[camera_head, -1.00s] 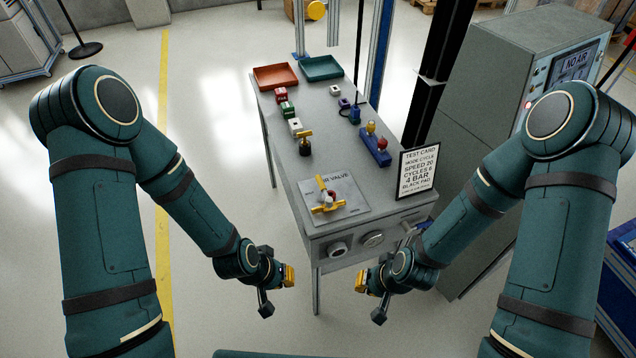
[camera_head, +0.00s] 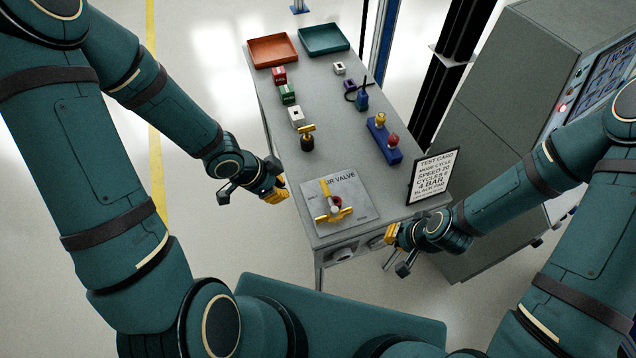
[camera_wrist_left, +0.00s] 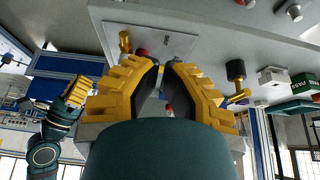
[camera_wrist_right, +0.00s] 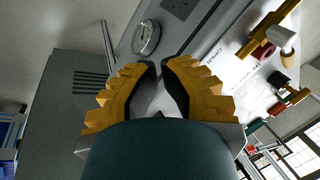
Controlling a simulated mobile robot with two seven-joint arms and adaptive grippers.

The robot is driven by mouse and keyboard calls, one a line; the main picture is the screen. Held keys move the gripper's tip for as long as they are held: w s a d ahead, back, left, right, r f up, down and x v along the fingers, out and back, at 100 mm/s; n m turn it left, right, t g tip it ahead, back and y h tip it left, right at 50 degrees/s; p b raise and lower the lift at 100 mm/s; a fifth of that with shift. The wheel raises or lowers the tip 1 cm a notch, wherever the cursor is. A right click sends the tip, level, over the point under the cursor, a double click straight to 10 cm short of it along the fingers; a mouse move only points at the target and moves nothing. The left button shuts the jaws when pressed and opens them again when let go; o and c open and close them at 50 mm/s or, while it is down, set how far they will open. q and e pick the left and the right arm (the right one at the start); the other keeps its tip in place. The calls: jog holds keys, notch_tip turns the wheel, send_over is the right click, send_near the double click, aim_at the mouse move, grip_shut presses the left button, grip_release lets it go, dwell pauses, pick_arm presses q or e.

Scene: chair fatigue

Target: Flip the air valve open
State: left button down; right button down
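The air valve (camera_head: 333,213) sits on a grey plate (camera_head: 362,205) marked "AIR VALVE" at the table's near end. It has yellow bars, with a red part and a pale knob beside them. It also shows at upper right in the right wrist view (camera_wrist_right: 262,32). My left gripper (camera_head: 277,188) is left of the plate, just off the table's left edge. My right gripper (camera_head: 390,236) is at the table's front right corner, apart from the valve. Both grippers' fingertips are nearly together in their wrist views, with nothing held.
A yellow-handled black fitting (camera_head: 307,138) stands behind the plate. A blue block with knobs (camera_head: 384,140) and a test card (camera_head: 432,177) stand at right. Red (camera_head: 273,50) and green (camera_head: 324,39) trays are at the back. A gauge (camera_wrist_right: 146,38) is on the table front.

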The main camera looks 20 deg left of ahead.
aim_at(328, 195)
pick_arm(q)
jog(key=shift+s, duration=0.1)
jog(key=b+x, duration=0.7)
jog(key=x, duration=0.3)
jog(key=shift+d+f, duration=0.1)
jog(key=shift+f, duration=0.25)
jog(key=shift+w+d+r, duration=0.6)
jog(key=shift+w+d, duration=0.2)
jog(key=shift+d, duration=0.2)
jog(key=shift+w+d+r, duration=0.15)
jog(key=shift+w+d, duration=0.2)
jog(key=shift+d, duration=0.2)
jog(key=shift+p, duration=0.3)
